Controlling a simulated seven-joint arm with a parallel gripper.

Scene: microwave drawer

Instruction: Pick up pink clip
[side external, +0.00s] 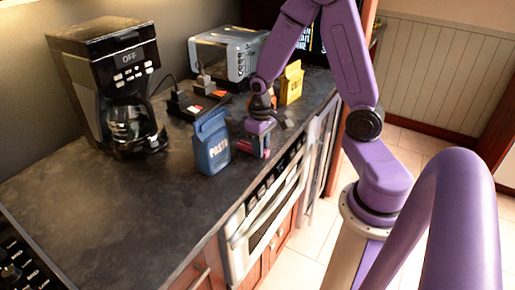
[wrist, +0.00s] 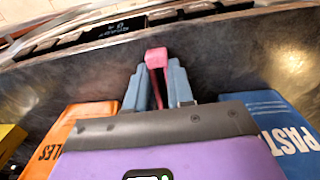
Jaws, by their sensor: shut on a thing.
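The pink clip (wrist: 156,57) is between the two blue-grey fingertips of my gripper (wrist: 156,80) in the wrist view, with its top end sticking out past them. My gripper is shut on it. In the side view my gripper (side external: 256,147) points down at the counter's front edge, just right of the blue pasta box. A little pink shows there between the fingers. Whether the clip still touches the counter is hard to tell.
The blue pasta box (side external: 212,145) stands close beside my gripper. An orange box (wrist: 85,125) is on the other side, with a yellow box (side external: 291,83) beyond. A coffee maker (side external: 112,85) and toaster (side external: 228,54) stand behind. The counter (side external: 110,215) front left is clear.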

